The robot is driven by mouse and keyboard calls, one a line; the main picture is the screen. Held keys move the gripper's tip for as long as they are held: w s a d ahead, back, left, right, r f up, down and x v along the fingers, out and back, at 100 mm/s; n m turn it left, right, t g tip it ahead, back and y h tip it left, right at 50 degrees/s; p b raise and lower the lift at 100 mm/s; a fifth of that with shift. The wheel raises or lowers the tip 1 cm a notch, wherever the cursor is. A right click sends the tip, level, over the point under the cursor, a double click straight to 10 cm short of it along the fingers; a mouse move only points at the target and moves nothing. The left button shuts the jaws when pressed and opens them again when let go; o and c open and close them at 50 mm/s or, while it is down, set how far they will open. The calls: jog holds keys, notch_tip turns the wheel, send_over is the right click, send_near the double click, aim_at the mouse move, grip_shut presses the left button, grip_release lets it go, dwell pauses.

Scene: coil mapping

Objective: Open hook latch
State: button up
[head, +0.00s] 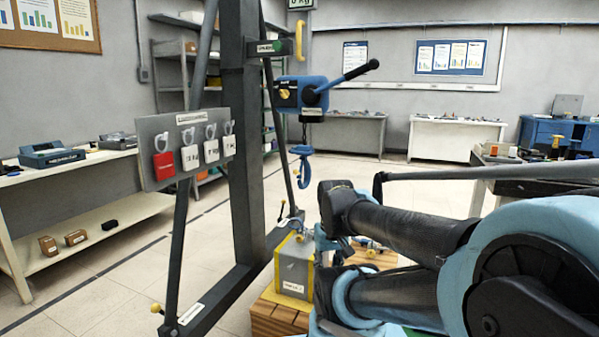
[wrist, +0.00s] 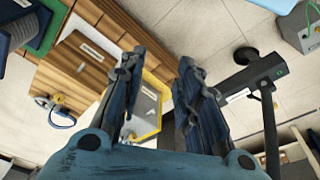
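A blue hook (head: 303,167) hangs below a blue hoist (head: 301,95) with a black lever, on the dark upright frame (head: 245,130) in the head view. The hook's latch is too small to make out. My gripper (wrist: 158,66) is open in the wrist view, with its two dark fingers apart and nothing visibly held between them. In the head view my arm hides most of the gripper, low and right of the hook. A grey block with yellow edges (head: 295,268) stands below the hook; it also shows partly behind the fingers in the wrist view (wrist: 146,110).
The block rests on a wooden stack (head: 275,318). A grey board (head: 160,130) with red and white tags hangs left of the upright. A yellow-knobbed part with a blue loop (wrist: 60,112) lies by the wood. Tables line the walls; open floor lies behind the hook.

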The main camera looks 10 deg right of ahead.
jog(key=shift+o, duration=1.2)
jog(key=shift+s+r, duration=0.1)
jog(key=shift+s, duration=0.1)
jog(key=w+d+r+m+t+h, duration=0.1)
jog(key=w+d+r+h, duration=0.15)
jog(key=w, duration=0.25)
jog(key=w+d+r+m+h, duration=0.1)
jog(key=w+d+r+h, duration=0.15)
jog(key=w, duration=0.35)
jog(key=m+t+h, duration=0.4)
jog(key=t+h, duration=0.3)
jog(key=t, duration=0.3)
send_near(294, 173)
jog(key=x, duration=1.1)
jog(key=shift+w, duration=0.2)
